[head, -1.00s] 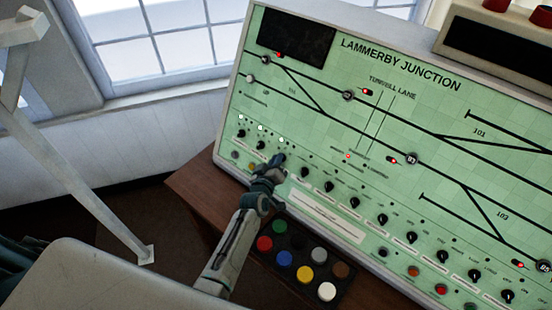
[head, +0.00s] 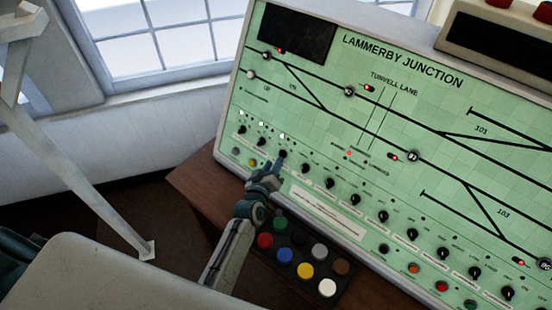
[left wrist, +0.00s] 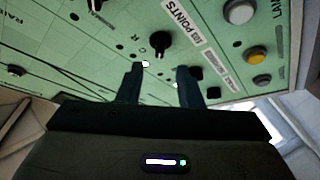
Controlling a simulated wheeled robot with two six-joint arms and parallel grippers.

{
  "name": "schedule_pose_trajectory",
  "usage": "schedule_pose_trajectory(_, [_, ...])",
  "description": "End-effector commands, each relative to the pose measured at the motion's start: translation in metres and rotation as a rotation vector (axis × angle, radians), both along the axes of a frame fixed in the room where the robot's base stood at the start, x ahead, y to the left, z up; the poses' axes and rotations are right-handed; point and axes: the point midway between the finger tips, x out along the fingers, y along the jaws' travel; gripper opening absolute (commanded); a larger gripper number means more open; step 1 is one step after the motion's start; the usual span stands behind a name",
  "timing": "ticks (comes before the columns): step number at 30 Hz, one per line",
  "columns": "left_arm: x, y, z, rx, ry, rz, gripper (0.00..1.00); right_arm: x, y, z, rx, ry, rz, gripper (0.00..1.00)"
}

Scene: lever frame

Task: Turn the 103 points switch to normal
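In the left wrist view a black rotary switch (left wrist: 160,44) stands on the green panel (left wrist: 85,60). A white label (left wrist: 182,26) beside it reads POINTS, with a number that looks like 103 but is hard to read. Its setting is not clear. My left gripper (left wrist: 159,71) is open, its two dark fingers apart and empty, with the switch seen beyond the gap between the tips. In the head view my left gripper (head: 281,163) is at the lower left of the panel, in front of the switch row, covering part of it. My right gripper is not in view.
Other black switches (head: 329,183) run along the row to the right. A lit white lamp (left wrist: 145,64) is close to one fingertip. Windows are behind, left.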

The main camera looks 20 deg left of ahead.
Motion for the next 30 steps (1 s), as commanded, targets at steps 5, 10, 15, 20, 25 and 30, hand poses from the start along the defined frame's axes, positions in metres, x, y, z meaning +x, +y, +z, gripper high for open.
schedule_pose_trajectory(5, [-0.035, 0.001, 0.002, 0.0, 0.001, 0.001, 0.33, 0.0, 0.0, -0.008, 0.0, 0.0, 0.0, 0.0])
schedule_pose_trajectory(10, [-0.056, 0.001, 0.005, -0.001, -0.001, 0.001, 0.33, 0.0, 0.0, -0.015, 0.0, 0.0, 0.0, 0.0])
schedule_pose_trajectory(15, [-0.063, 0.001, 0.007, 0.0, 0.0, 0.0, 0.33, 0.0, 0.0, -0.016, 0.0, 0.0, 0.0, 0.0])
schedule_pose_trajectory(20, [-0.064, 0.001, 0.008, 0.0, 0.0, 0.0, 0.33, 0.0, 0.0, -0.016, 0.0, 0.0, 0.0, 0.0])
schedule_pose_trajectory(25, [-0.063, 0.001, 0.008, 0.0, 0.0, 0.0, 0.33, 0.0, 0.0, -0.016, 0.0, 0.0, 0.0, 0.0])
schedule_pose_trajectory(30, [-0.063, 0.001, 0.008, 0.001, 0.0, 0.0, 0.33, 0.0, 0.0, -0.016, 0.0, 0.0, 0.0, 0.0])
